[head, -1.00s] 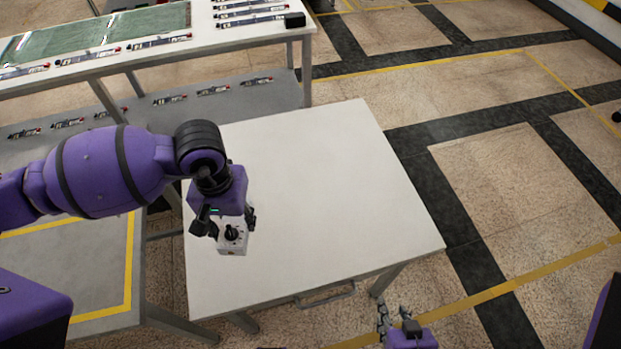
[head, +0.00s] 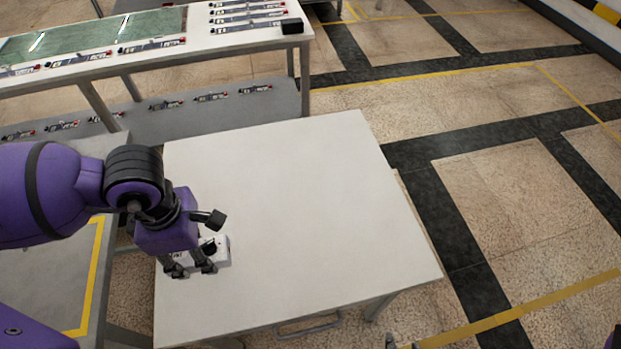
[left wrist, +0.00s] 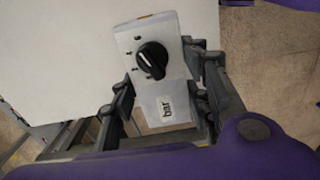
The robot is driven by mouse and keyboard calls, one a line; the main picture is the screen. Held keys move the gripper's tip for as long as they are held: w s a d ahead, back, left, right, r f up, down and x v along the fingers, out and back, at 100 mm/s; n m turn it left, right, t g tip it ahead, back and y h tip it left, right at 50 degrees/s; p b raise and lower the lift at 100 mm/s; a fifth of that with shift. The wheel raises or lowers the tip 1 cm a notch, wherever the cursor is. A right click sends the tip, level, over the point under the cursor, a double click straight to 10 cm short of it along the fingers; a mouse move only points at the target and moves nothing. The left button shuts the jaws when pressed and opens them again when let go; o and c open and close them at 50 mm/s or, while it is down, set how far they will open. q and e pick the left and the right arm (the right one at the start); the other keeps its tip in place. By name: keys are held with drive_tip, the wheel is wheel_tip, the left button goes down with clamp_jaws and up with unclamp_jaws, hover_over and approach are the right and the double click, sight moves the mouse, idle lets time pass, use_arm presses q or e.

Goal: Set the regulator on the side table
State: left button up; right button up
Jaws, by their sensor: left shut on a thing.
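My right gripper (head: 402,342) shows only as a fingertip at the bottom edge of the head view.
The rest of the side table top is bare. A long white bench (head: 215,45) with green sheets, several slim tools and a black block (head: 292,26) stands behind. A grey surface with a yellow border (head: 92,265) lies to the left.

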use_arm(q)
drive_tip(key=shift+w+d+f, duration=0.1)
drive_tip(key=shift+w+d, duration=0.1)
drive_tip(key=shift+d, duration=0.1)
drive_tip(key=w+d+f, duration=0.3)
drive_tip(key=w+d, duration=0.2)
drive_tip(key=d, duration=0.1)
hover_over(267, 248)
drive_tip(key=f, duration=0.5)
drive_tip(key=shift+s+a+f+p, duration=0.25)
drive_tip(key=shift+s+a+p, duration=0.05)
drive_tip(key=shift+a+p, duration=0.05)
drive_tip(key=shift+w+d+f, duration=0.25)
drive_tip(key=shift+f, duration=0.1)
drive_tip(key=shift+d+f, duration=0.1)
drive_tip(key=shift+f, duration=1.65)
drive_tip(key=shift+f, duration=0.1)
drive_tip(key=shift+f, duration=0.15)
drive_tip(key=o, duration=1.4)
